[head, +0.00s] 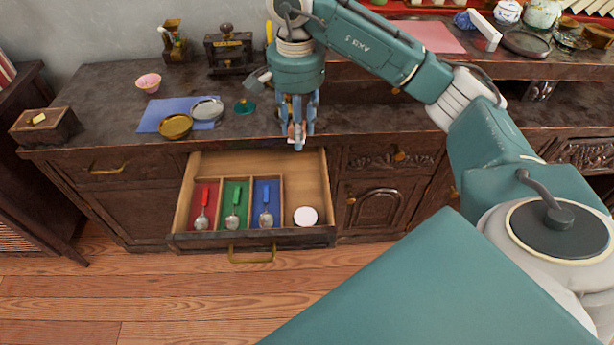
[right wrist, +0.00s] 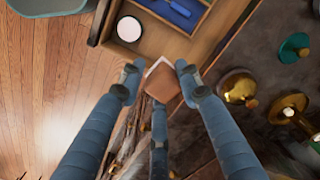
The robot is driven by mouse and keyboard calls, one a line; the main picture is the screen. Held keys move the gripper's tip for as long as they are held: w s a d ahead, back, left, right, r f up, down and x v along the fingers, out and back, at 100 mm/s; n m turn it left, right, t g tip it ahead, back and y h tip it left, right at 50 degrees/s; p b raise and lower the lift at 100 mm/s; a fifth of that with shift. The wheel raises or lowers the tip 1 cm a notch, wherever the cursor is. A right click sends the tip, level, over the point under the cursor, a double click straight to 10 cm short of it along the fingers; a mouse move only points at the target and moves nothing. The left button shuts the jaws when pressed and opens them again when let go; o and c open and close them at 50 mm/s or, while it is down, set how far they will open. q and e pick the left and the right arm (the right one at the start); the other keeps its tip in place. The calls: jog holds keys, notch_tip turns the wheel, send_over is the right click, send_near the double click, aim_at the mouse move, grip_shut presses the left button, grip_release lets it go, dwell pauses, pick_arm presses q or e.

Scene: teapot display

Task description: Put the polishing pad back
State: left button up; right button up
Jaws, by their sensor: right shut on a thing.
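My right gripper (head: 297,136) hangs over the back right of the open drawer (head: 314,180), near the counter's front edge. In the right wrist view its fingers (right wrist: 157,85) are shut on a small brown block with a pale edge, seemingly the polishing pad (right wrist: 167,86). The drawer has red, green and blue compartments, each with a spoon, and a bare wooden section on the right. A round white-topped thing (head: 305,216) lies at the front of that section; it also shows in the right wrist view (right wrist: 129,29). My left gripper is not in view.
On the counter, a blue cloth (head: 156,113) bears a gold dish (head: 175,126) and a silver dish (head: 207,109). A green-lidded thing (head: 244,107) stands right of them. A wooden box (head: 45,127) sits at the far left. The bare section's back is clear.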

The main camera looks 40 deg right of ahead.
jog(key=shift+w+d+f+m+b, duration=0.2)
jog(key=shift+d+f+m, duration=0.15)
jog(key=shift+f, duration=0.15)
jog(key=shift+w+d+f+m+b, duration=0.15)
jog(key=shift+d+f+m, duration=0.1)
jog(key=shift+f+m, duration=0.15)
jog(key=shift+w+d+f+m, duration=0.1)
jog(key=shift+d+f+m, duration=0.15)
jog(key=shift+f, duration=0.05)
notch_tip(320, 180, down, 3)
jog(key=b, duration=0.2)
send_over(304, 192)
notch_tip(304, 192, down, 12)
jog(key=shift+r, duration=0.25)
notch_tip(304, 192, down, 4)
jog(key=shift+f+b, duration=0.2)
jog(key=shift+b, duration=0.3)
jog(key=shift+f, duration=0.35)
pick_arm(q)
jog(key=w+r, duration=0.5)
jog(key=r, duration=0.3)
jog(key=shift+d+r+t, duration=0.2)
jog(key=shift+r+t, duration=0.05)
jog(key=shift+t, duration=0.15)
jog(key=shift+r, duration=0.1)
